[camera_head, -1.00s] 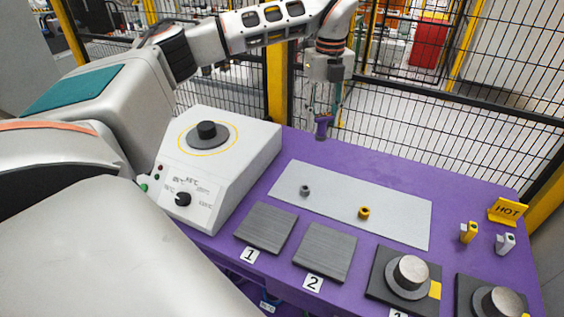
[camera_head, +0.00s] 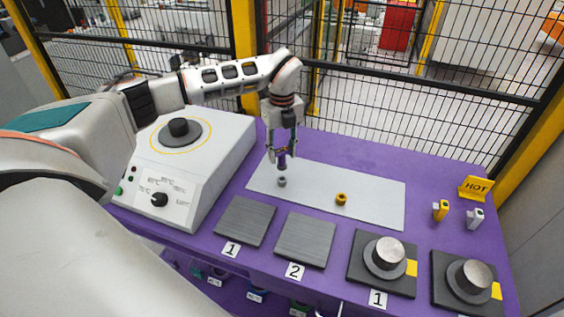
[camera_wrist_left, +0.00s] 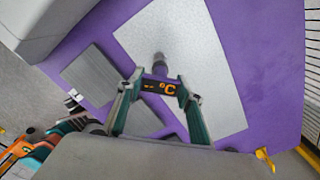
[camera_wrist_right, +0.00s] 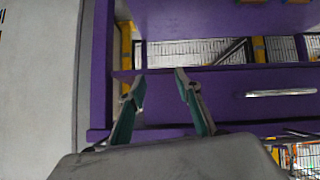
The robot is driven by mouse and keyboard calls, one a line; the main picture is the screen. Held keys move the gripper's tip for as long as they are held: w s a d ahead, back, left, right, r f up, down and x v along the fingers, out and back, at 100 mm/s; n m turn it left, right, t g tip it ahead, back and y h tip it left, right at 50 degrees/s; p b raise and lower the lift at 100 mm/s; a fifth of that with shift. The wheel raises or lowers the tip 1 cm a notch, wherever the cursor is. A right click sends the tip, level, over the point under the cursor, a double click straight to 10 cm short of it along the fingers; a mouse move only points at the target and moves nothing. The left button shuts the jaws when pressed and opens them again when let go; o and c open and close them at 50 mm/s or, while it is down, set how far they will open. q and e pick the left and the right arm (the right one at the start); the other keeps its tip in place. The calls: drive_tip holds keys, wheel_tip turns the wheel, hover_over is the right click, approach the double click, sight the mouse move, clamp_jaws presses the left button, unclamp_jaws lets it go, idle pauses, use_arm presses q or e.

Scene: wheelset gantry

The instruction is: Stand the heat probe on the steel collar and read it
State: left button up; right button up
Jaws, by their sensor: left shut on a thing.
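My left gripper (camera_head: 283,150) is shut on the heat probe (camera_head: 282,161), a dark purple piece pointing down. In the left wrist view the probe (camera_wrist_left: 160,87) shows an orange °C display between the fingers. The steel collar (camera_head: 282,182), a small grey ring, sits on the left part of the light grey plate (camera_head: 370,204). The probe's lower end appears just above or behind the collar, apparently apart from it. In the left wrist view the collar (camera_wrist_left: 158,57) lies close beyond the probe's tip. My right gripper (camera_wrist_right: 159,78) is open and empty, low beside the purple bench.
A brass-coloured collar (camera_head: 341,199) sits on the plate's right side. A white heater box (camera_head: 190,160) with a knob stands left. Dark numbered pads (camera_head: 245,221) lie in front; steel cylinders (camera_head: 384,253) stand front right. A yellow HOT sign (camera_head: 475,188) stands right. Mesh fence runs behind.

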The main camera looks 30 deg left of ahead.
sight(282, 165)
use_arm(q)
wheel_tip(282, 165, down, 4)
drive_tip(key=shift+f, duration=0.35)
drive_tip(key=shift+f, duration=0.2)
drive_tip(key=o, duration=1.1)
